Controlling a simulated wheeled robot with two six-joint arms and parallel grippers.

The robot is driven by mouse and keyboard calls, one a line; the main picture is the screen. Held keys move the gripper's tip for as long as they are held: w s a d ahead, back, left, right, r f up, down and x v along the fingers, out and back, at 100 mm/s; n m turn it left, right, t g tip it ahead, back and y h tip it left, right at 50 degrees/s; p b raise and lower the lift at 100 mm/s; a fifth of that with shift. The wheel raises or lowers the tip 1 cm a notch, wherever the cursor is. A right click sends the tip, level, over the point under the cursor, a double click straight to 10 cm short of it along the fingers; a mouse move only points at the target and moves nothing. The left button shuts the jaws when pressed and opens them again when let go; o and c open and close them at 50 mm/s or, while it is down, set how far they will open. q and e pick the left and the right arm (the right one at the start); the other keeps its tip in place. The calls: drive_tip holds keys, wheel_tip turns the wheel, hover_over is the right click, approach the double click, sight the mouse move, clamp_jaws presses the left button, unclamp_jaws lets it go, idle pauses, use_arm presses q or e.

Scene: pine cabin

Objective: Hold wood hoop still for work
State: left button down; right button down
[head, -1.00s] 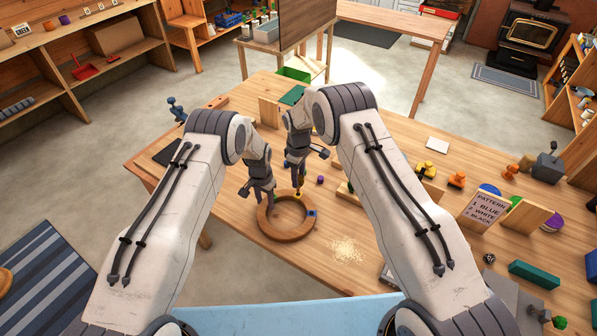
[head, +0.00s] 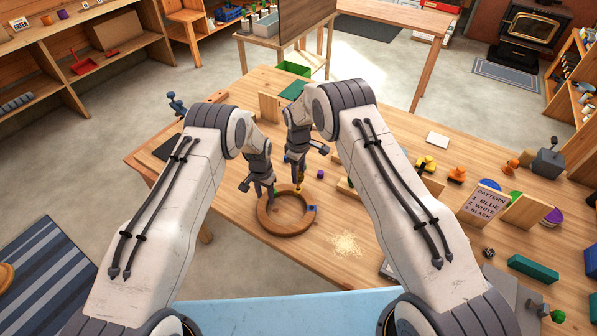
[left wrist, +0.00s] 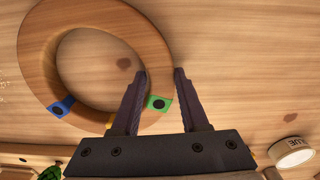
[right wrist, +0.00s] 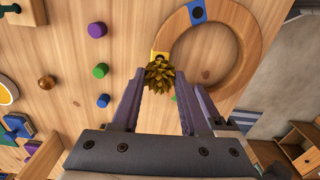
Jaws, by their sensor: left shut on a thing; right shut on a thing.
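The wooden hoop (head: 263,220) lies flat on the table, with blue, green and yellow square patches on its rim. In the left wrist view the hoop (left wrist: 37,62) passes between the fingers of my left gripper (left wrist: 160,82), which is shut on its rim beside the green patch (left wrist: 159,104). My left gripper also shows in the head view (head: 262,192). My right gripper (head: 298,182) is at the hoop's far rim. In the right wrist view it is shut on a gold spiky ornament (right wrist: 162,76), close to the yellow patch (right wrist: 160,56). Whether the ornament touches the patch is unclear.
Small purple (right wrist: 97,30) and green (right wrist: 100,70) pieces lie beside the hoop. A pile of pale shavings (head: 346,244) is at its near right. A pattern card (head: 485,203) stands at the right. A roll of tape (left wrist: 293,152) is near my left gripper.

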drive_tip(key=shift+f, duration=0.3)
drive_tip(key=shift+f, duration=0.75)
drive_tip(key=shift+f, duration=0.25)
drive_tip(key=shift+c, duration=1.7)
unclamp_jaws()
wheel_tip(320, 180, up, 12)
drive_tip(key=shift+r, duration=0.1)
